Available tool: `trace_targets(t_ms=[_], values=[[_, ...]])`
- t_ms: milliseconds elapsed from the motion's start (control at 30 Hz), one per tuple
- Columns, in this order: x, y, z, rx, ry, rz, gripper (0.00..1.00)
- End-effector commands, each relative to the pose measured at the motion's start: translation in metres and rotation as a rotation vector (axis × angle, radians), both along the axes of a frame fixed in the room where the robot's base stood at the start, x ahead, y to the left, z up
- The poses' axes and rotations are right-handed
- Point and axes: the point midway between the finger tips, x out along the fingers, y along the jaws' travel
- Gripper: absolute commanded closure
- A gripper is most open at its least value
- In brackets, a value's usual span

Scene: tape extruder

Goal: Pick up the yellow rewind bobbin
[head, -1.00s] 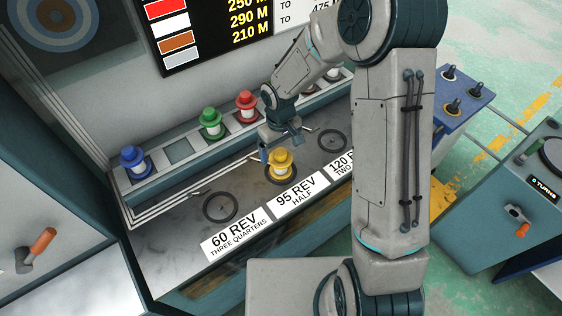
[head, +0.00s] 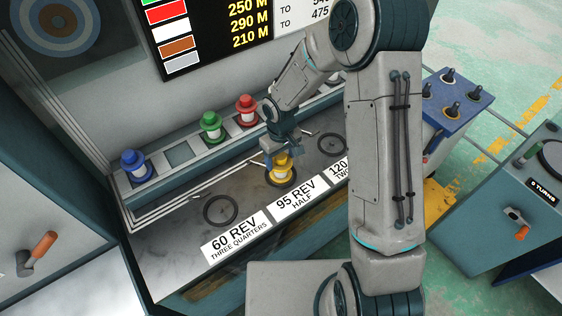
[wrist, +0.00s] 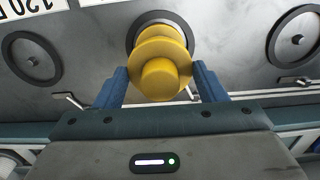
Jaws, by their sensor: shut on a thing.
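The yellow bobbin (head: 281,169) stands upright on the ring mark behind the 95 REV label. My gripper (head: 280,157) is over it from above, and its fingers are closed around the bobbin's upper part. In the wrist view the yellow bobbin (wrist: 161,72) sits between the two blue fingers of my gripper (wrist: 163,88). The dark ring under the bobbin shows partly in the wrist view, close beneath it. I cannot tell any clear gap between bobbin and ring.
Blue (head: 136,165), green (head: 211,127) and red (head: 246,110) bobbins stand in the rack behind. The 60 REV ring (head: 221,210) and the ring to the right (head: 331,145) are empty. A blue box with black knobs (head: 457,100) stands to the right.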

Motion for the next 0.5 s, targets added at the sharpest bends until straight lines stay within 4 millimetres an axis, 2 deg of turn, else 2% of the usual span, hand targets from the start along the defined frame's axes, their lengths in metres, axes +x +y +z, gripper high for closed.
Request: trace_targets(t_ms=[267, 467, 500], values=[[0.001, 0.0, 0.013, 0.0, -0.004, -0.002, 0.8], [0.001, 0.0, 0.042, 0.001, -0.007, -0.002, 0.8], [-0.005, -0.002, 0.045, 0.0, -0.004, -0.001, 0.8]])
